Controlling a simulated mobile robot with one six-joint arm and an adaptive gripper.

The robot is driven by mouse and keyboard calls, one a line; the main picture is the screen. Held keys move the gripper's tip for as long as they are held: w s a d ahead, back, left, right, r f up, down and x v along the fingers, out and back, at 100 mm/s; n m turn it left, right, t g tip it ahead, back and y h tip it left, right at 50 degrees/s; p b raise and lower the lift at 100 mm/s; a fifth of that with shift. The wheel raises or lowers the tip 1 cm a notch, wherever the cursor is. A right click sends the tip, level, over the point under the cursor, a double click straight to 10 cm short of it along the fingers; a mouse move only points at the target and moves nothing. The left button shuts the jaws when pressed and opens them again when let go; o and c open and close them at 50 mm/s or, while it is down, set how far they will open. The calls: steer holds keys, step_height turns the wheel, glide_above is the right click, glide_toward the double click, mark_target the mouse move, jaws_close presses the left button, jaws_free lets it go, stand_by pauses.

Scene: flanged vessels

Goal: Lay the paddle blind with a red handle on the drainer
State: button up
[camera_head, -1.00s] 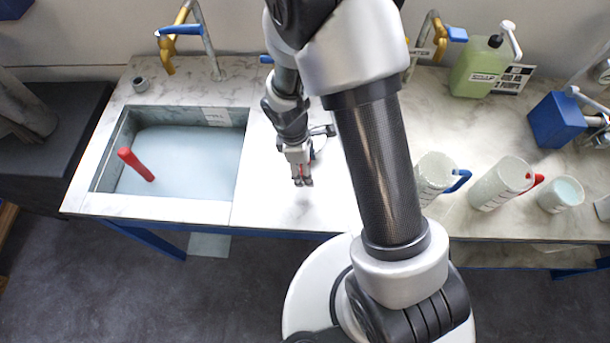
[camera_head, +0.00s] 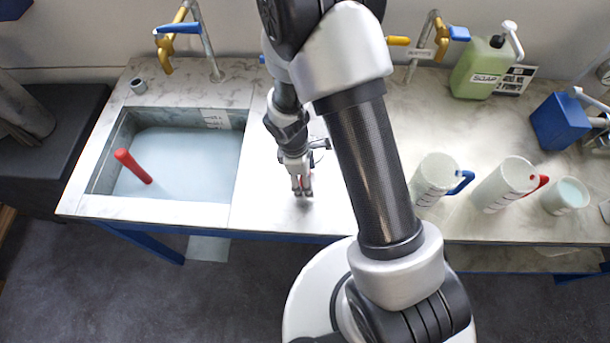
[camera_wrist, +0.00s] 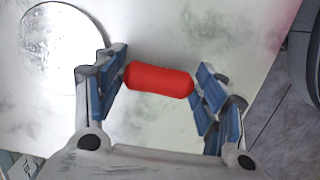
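My gripper (camera_head: 302,190) points down, low over the pale drainer (camera_head: 262,205) to the right of the sink. In the wrist view its blue-padded fingers (camera_wrist: 160,80) stand apart, with a red handle (camera_wrist: 160,79) filling the gap and appearing to touch both pads. A round silvery disc (camera_wrist: 62,48) lies at the upper left there; whether it joins the handle is hidden by the left finger. A second red handle (camera_head: 132,166) stands tilted out of the sink; whatever is below it is hidden by the cloudy water.
The sink (camera_head: 180,160) of pale water is at the left, with blue-handled taps (camera_head: 178,28) behind. A blue-handled jug (camera_head: 436,180), a red-handled jug (camera_head: 505,184) and a cup (camera_head: 565,195) stand right of my arm. A green soap bottle (camera_head: 478,72) is at the back.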

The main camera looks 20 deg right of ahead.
steer(key=shift+o, duration=1.1)
steer(key=shift+r, duration=0.15)
step_height(320, 180, up, 26)
steer(key=s+d+m+t+p, duration=0.1)
steer(key=s+m+t+p, duration=0.1)
steer(key=m+p, duration=0.3)
steer(key=s+d+r+m+t+y+b, duration=0.1)
steer(key=s+d+r+m+t, duration=0.1)
steer(key=s+r+m, duration=0.7)
steer(key=s+r+t, duration=0.1)
steer(key=s+r, duration=0.1)
steer(key=s, duration=0.2)
steer(key=shift+s+d+r+y, duration=0.15)
steer(key=shift+r+y, duration=0.15)
steer(key=shift+y, duration=0.1)
